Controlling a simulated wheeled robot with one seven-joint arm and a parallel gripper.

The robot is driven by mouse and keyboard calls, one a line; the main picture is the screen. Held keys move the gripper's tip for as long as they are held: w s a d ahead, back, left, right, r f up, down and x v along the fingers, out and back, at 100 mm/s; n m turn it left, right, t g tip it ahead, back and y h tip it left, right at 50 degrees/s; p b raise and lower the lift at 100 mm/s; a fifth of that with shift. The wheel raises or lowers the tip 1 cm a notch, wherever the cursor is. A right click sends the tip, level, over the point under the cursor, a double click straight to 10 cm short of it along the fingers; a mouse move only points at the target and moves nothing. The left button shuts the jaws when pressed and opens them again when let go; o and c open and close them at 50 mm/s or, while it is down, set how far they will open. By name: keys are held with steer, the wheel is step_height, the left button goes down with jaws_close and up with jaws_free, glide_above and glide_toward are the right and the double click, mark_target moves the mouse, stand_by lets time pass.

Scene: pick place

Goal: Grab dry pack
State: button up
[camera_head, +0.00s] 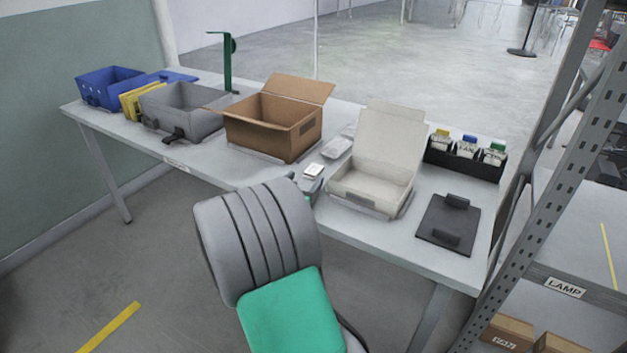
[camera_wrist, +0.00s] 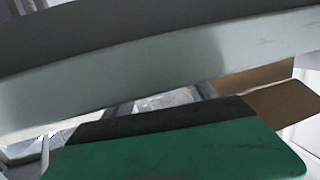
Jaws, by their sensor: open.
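I cannot pick out the dry pack for certain; no label I can read names it. A small white item with a dark mark (camera_head: 313,170) lies on the table between the brown carton and the white box. A black holder (camera_head: 462,164) at the table's right back has white packs with yellow, blue and green tops. My gripper (camera_head: 308,188) shows only in part at the table's front edge, open, beside the small white item; my grey and green arm hides the rest. A grey curve and a green, dark-edged slab fill most of the wrist view.
On the table (camera_head: 232,172) stand a blue bin (camera_head: 100,90), a grey bin (camera_head: 180,112), an open brown carton (camera_head: 270,135) and an open white box (camera_head: 370,190). A dark plate (camera_head: 448,220) lies at the right. A metal shelf rack (camera_head: 545,170) stands close on the right.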

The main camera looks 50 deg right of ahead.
mark_target(311, 172)
steer(key=x, duration=0.5)
steer(key=shift+r, duration=0.1)
steer(key=shift+c, duration=0.6)
steer(key=shift+s, duration=0.1)
jaws_close()
